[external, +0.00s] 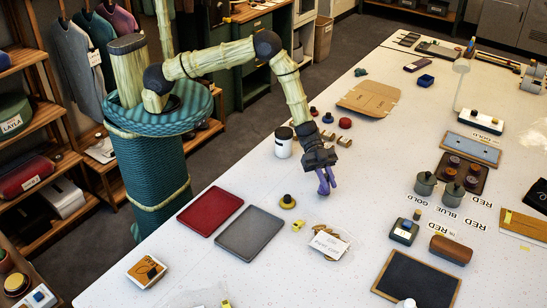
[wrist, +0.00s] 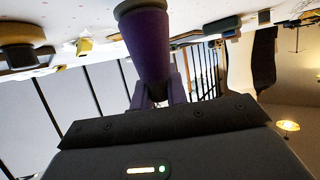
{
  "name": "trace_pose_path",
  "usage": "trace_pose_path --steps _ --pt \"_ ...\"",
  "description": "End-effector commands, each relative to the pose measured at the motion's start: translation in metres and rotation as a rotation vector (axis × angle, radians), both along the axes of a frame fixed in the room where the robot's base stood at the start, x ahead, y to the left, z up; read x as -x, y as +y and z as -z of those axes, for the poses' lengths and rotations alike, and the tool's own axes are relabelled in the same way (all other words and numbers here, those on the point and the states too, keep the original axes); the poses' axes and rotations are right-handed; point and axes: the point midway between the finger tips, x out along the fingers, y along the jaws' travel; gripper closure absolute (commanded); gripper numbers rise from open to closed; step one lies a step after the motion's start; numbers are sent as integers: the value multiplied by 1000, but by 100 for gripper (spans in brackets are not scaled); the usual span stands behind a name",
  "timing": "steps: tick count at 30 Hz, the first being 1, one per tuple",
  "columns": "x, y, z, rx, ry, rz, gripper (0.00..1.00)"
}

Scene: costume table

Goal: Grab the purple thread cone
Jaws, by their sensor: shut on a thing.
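The purple thread cone (wrist: 148,45) is upright in the wrist view's frame, with a dark purple body and a grey-black rim at its wide end. My gripper (wrist: 156,92) has its purple fingers shut on the cone's narrow end. There the cone is hard to tell apart from the purple fingers. I cannot tell whether it touches the table.
A red tray (external: 210,211) and a grey tray (external: 250,233) lie to the left. Dark pots (external: 425,184) stand to the right.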

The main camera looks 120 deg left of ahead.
Motion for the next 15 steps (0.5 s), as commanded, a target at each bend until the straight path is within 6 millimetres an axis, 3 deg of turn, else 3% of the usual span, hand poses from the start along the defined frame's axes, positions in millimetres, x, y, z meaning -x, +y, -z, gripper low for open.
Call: trace_pose_path --steps 9,15 --pt "0 0 -52 -3 -5 2 100" --pt "0 -1 -76 -1 -2 2 100"
